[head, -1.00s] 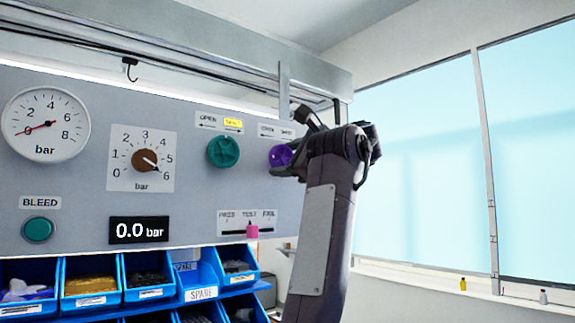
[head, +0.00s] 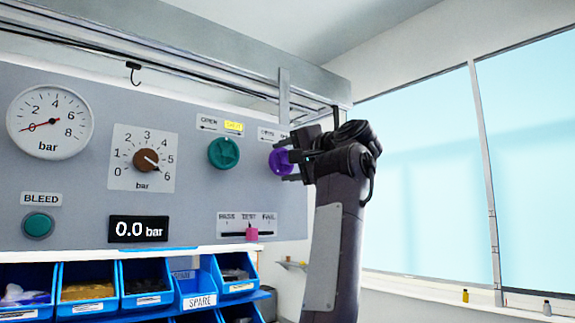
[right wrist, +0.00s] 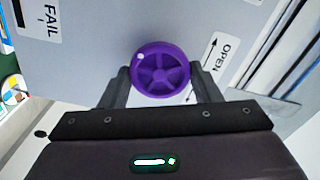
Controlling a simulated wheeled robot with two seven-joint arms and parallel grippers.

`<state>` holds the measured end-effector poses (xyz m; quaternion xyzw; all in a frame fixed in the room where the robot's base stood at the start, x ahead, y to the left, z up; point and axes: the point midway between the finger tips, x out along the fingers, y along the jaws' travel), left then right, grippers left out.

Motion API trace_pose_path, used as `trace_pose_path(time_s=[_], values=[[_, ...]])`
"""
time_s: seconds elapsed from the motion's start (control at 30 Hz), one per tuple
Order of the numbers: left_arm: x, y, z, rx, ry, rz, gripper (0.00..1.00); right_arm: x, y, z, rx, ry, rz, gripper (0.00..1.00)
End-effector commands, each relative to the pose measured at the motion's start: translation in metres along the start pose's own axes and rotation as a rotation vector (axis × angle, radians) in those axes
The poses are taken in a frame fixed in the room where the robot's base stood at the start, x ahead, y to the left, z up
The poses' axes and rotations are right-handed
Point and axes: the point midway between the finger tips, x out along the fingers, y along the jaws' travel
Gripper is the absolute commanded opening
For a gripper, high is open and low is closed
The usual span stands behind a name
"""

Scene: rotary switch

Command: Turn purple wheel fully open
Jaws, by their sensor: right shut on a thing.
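The purple wheel (head: 281,161) is on the right end of the grey panel, partly hidden by my right gripper in the head view. The right wrist view shows the purple wheel (right wrist: 160,69) whole, with spokes and a pale dot at its upper left rim. My right gripper (head: 290,160) reaches it from the right, and in the right wrist view its fingers (right wrist: 160,82) are shut on the wheel's two sides. An OPEN label (right wrist: 222,58) with arrows is beside the wheel. My left gripper is not in view.
A teal wheel (head: 223,153) is left of the purple one. A brown knob (head: 147,160), a round gauge (head: 49,121), a 0.0 bar display (head: 138,229) and a pink slider (head: 252,234) share the panel. Blue bins (head: 88,287) stand below. A metal post (head: 284,95) rises above the purple wheel.

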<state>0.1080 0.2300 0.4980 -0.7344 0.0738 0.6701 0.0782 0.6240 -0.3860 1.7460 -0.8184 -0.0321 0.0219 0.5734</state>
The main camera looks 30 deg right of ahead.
Motion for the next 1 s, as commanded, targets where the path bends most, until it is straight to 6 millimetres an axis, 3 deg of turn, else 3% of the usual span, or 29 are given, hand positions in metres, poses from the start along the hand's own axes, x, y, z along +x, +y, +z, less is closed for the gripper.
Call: trace_pose_path(time_s=[0.5, 1.0], values=[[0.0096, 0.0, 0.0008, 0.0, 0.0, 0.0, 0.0, 0.0015, 0.0028, 0.0013, -0.448, -0.006, 0.005, 0.34], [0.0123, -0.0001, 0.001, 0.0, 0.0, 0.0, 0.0, 0.0019, 0.0028, 0.0018, -0.64, -0.009, 0.005, 0.34]])
